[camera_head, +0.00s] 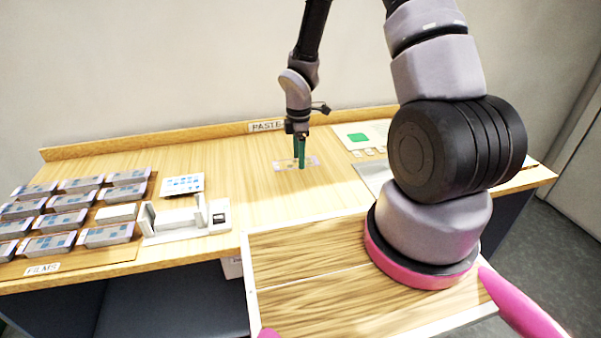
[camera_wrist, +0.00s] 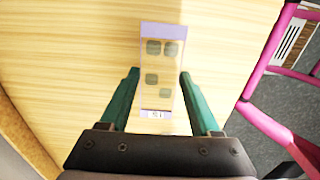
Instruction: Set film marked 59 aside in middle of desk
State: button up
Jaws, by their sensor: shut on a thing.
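A film (camera_head: 311,161), a thin clear piece with a pale purple edge, is at the middle of the desk (camera_head: 240,170). In the wrist view the film (camera_wrist: 163,68) shows several dark grey-green squares and a small white label at its near end; I cannot read the number surely. My gripper (camera_head: 300,160) points down at the film with its green fingers. In the wrist view my gripper (camera_wrist: 158,75) has one finger on each long side of the film and is shut on it. The film looks at or close to the desk surface; any small gap cannot be told.
Several film stacks (camera_head: 67,220) stand at the left by a FILMS label (camera_head: 42,269). A white device (camera_head: 185,220) and a blue-patterned card (camera_head: 183,184) are beside them. A PASTE label (camera_head: 266,126) is at the back; a green-square sheet (camera_head: 358,137) lies right. Desk around the film is clear.

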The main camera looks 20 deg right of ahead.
aim_at(299, 185)
notch_tip(299, 185, down, 8)
jog(key=shift+f, duration=0.2)
dwell(0.3)
jog(key=shift+f, duration=0.2)
jog(key=o, duration=1.4)
jog(key=shift+o, duration=0.2)
jog(key=shift+r, duration=0.1)
